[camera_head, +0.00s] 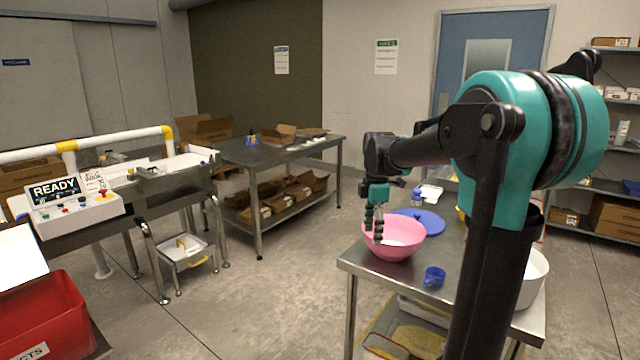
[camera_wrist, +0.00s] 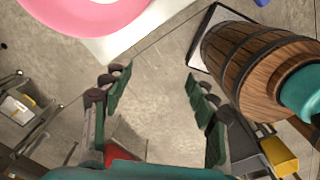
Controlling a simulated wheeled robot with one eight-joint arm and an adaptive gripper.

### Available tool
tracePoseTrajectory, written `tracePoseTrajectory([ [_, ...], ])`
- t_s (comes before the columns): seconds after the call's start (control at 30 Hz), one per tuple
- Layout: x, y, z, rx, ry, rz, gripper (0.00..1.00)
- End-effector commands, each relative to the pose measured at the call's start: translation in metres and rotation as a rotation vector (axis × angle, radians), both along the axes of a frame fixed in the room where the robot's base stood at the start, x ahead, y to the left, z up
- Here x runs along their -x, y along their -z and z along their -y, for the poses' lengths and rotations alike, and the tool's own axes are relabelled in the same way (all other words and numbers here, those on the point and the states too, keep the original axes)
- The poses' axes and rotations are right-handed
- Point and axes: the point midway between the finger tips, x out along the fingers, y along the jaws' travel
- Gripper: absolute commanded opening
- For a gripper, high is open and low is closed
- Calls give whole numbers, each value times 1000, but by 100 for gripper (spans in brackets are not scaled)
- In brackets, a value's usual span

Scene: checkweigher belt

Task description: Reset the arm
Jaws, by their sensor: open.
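My gripper (camera_head: 374,232) hangs fingers down at the end of my raised, bent arm, in front of the pink bowl (camera_head: 398,248) in the head view. In the wrist view my gripper (camera_wrist: 155,92) has its two fingers wide apart, with nothing between them but bare floor below. The pink bowl's rim (camera_wrist: 88,30) shows there at the upper left, apart from the fingers. The bowl stands on a metal table (camera_head: 405,285); part of the table is hidden behind my arm.
A blue cup (camera_head: 434,277) and a blue plate (camera_head: 425,221) are on the same table. A wooden barrel (camera_wrist: 250,60) is right of my fingers in the wrist view. The checkweigher stand with a READY screen (camera_head: 55,191) and a red bin (camera_head: 45,318) are at left. Open floor lies between.

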Motion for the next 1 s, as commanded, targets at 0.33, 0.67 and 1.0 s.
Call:
tracePoseTrajectory([
  [0.33, 24, 22, 7, -8, 206, 43, 58],
  [0.67, 69, 63, 17, -45, 580, 119, 58],
  [1.0, 170, 145, 33, -200, 1316, 240, 58],
])
